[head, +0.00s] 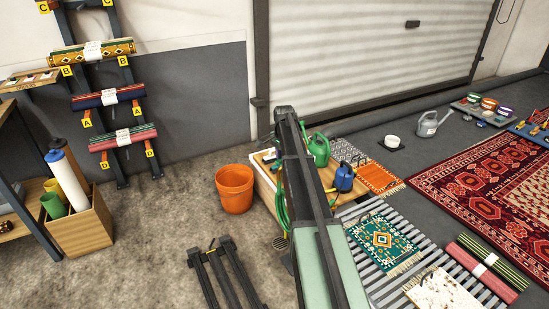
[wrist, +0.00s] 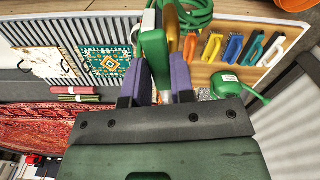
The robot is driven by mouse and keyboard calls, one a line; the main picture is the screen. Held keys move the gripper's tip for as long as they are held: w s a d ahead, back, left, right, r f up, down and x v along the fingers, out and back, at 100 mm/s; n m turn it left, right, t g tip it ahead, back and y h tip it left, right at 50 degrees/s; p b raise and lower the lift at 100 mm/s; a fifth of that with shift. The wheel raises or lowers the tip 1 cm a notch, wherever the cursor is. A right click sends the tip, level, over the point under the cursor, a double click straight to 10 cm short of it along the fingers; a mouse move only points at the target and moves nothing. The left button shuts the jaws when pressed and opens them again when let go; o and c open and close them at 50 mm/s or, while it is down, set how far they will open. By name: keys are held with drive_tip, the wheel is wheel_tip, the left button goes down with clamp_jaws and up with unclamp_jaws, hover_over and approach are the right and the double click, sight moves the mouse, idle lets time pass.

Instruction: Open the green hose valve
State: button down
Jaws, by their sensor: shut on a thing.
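The green hose valve (wrist: 153,50) is straight ahead in the wrist view, with a green body and a brass-coloured part (wrist: 172,28) beside it. My gripper (wrist: 160,84) has its two purple-padded fingers shut on the green valve, one on each side. The exact part held is partly hidden by the fingers, and the lever's angle cannot be told. A coiled green hose (wrist: 187,16) lies just beyond the valve.
A wooden board with several coloured-handled brushes (wrist: 240,50) and a green watering can (wrist: 228,86) are close on the right of my gripper. An orange bucket (head: 234,188) stands left of my arm.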

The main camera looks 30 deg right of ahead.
idle(0.3)
drive_tip(key=c, duration=1)
unclamp_jaws()
drive_tip(key=shift+o, duration=0.2)
wheel_tip(320, 180, up, 11)
drive_tip(key=p, duration=1.1)
drive_tip(key=shift+f, duration=0.1)
